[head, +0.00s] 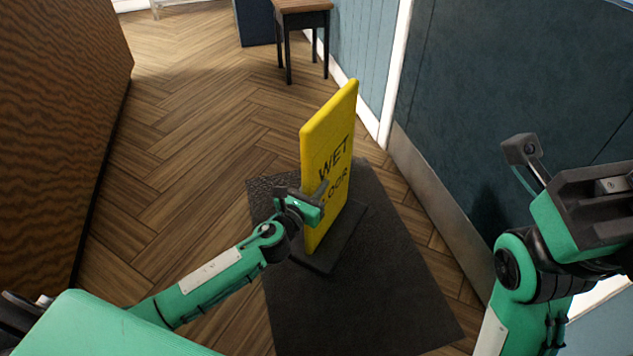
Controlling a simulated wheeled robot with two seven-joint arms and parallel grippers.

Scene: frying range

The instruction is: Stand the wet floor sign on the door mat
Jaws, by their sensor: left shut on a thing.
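The yellow wet floor sign (332,145) stands upright on its dark base (320,262), over the far part of the dark door mat (365,308). The base appears to rest on the mat, though I cannot tell for certain that it touches. My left gripper (312,203) is shut on the near edge of the sign, at about mid-height. It hides part of the lettering. My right gripper (527,160) is raised at the right, away from the sign, and its fingers are not clear enough to tell whether they are open.
A dark blue door or panel (500,85) with a metal kick plate stands close to the right of the mat. A brown wooden surface (60,110) rises at the left. A small table (302,8) stands at the back. Wood floor (185,140) is clear left of the mat.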

